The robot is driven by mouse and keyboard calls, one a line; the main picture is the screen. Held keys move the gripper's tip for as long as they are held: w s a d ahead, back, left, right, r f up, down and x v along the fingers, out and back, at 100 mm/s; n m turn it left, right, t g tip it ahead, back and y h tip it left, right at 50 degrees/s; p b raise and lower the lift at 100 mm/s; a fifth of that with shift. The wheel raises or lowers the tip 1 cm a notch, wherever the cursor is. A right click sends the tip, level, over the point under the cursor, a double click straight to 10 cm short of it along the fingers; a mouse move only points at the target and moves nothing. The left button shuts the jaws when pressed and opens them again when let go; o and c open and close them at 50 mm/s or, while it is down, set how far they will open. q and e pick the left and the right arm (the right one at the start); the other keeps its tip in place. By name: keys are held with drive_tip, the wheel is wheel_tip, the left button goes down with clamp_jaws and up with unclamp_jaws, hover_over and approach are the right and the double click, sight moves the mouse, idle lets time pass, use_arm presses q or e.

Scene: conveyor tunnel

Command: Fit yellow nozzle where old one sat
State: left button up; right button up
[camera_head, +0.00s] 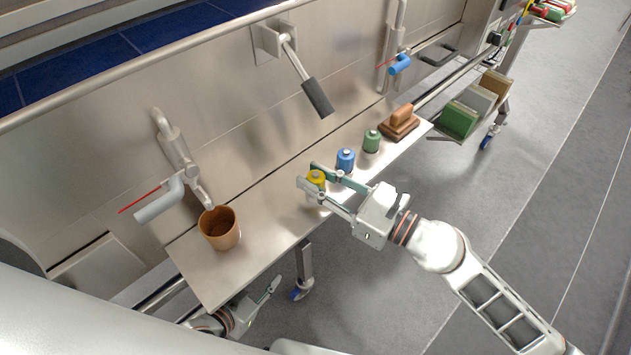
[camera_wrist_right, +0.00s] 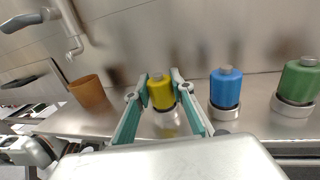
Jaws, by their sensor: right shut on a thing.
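The yellow nozzle (camera_head: 316,177) is a small cylinder with a grey top, between the fingers of my right gripper (camera_head: 308,178). The right wrist view shows my right gripper (camera_wrist_right: 160,88) shut on the yellow nozzle (camera_wrist_right: 161,92), which is upright above a silvery part. I cannot tell if it is lifted off its stand. A grey pipe spout (camera_head: 205,197) with a grey lever comes from the wall at the left. Its tip is grey and above a brown pot. My left gripper (camera_head: 262,295) is below the bench's front edge, apart from everything; its opening is unclear.
The brown pot (camera_head: 219,230) stands on the bench (camera_head: 262,236). A blue nozzle (camera_head: 345,160) and a green nozzle (camera_head: 372,141) stand right of my right gripper, before a brown wooden block (camera_head: 399,124). A dark-handled wall lever (camera_head: 317,98) overhangs the bench. The bench between pot and nozzles is clear.

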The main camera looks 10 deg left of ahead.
sight(317, 174)
clamp_jaws()
drive_tip(key=shift+r, duration=0.15)
drive_tip(key=shift+r+p, duration=1.35)
drive_tip(key=shift+p, duration=0.15)
drive_tip(key=shift+r+p, duration=0.45)
drive_tip(key=shift+p, duration=0.05)
idle(0.4)
